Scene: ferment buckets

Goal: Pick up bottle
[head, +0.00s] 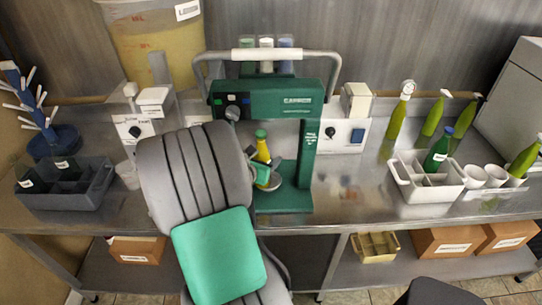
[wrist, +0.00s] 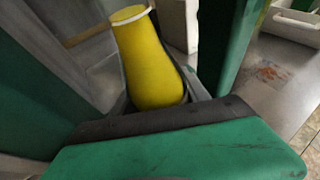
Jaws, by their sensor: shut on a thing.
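A yellow bottle (head: 263,151) with a green cap stands upright or nearly so inside the frame of the green machine (head: 312,150) on the steel counter. My gripper (head: 267,177) reaches under the machine's top and is shut around the bottle's lower part. In the wrist view the yellow bottle (wrist: 150,62) leans a little left in the picture, between the dark pads of my gripper (wrist: 172,108). The pads hide its lower end. I cannot tell whether its base touches the machine's plate.
Green machine posts stand close on both sides of my gripper. A white crate (head: 405,184) with a green bottle, loose cups (head: 475,176) and several yellow-green bottles (head: 433,117) are on the right. A dark divided bin (head: 65,199) and blue drying rack (head: 54,140) are left.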

